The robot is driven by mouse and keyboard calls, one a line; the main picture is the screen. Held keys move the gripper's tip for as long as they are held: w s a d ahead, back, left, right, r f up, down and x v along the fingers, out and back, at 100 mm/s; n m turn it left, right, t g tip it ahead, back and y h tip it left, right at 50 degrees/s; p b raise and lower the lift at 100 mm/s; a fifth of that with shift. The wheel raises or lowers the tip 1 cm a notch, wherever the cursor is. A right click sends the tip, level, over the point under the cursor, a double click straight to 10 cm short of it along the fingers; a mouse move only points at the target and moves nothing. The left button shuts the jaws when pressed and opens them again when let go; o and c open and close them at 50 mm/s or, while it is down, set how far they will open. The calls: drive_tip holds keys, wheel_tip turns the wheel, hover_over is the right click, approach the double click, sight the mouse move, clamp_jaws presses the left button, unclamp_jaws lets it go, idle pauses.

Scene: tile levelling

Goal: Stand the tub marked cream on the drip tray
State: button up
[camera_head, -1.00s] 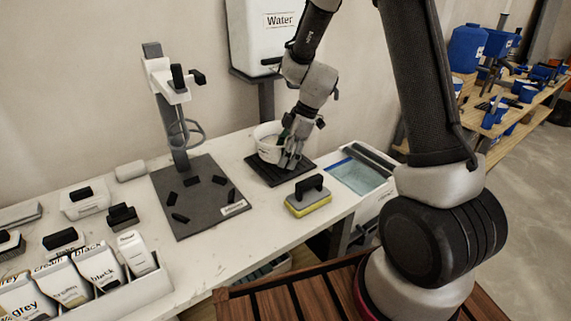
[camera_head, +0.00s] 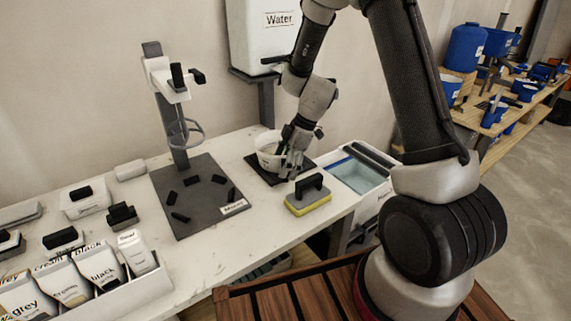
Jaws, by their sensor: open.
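A white tub (camera_head: 267,160) stands upright on the dark ribbed drip tray (camera_head: 262,178), below the water tank. Its marking does not show from here, so I cannot read whether it says cream. My gripper (camera_head: 289,174) is open at the tub's right side, fingers pointing down close to its rim and wall. It hides part of the tub and tray. I cannot tell whether a finger still touches the tub.
A yellow sponge float (camera_head: 309,196) lies just right of my gripper. A water basin (camera_head: 358,176) is at the bench's right end. A mixer stand (camera_head: 180,140) rises at left. Labelled bags (camera_head: 68,283) stand front left. The water tank (camera_head: 270,38) hangs behind.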

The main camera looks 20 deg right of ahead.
drive_tip(key=w+v, duration=0.1)
drive_tip(key=v, duration=1.1)
drive_tip(key=s+d+r+m+t+h, duration=0.1)
drive_tip(key=s+d+r+m, duration=0.25)
drive_tip(key=s+r, duration=0.3)
drive_tip(key=s+d+r+m+t+h, duration=0.1)
drive_tip(key=s+d+r+m, duration=0.1)
drive_tip(key=s+r+m, duration=0.35)
drive_tip(key=s+d+r+m, duration=0.1)
drive_tip(key=s+m, duration=0.1)
drive_tip(key=s, duration=0.3)
drive_tip(key=s+d+r+m+t+h, duration=0.1)
drive_tip(key=s+d+m, duration=0.1)
drive_tip(key=s, duration=0.3)
drive_tip(key=s+d+r+m+h, duration=0.1)
drive_tip(key=s+d+m, duration=0.1)
drive_tip(key=s, duration=0.3)
drive_tip(key=shift+r+m+t, duration=0.3)
drive_tip(key=shift+m, duration=0.5)
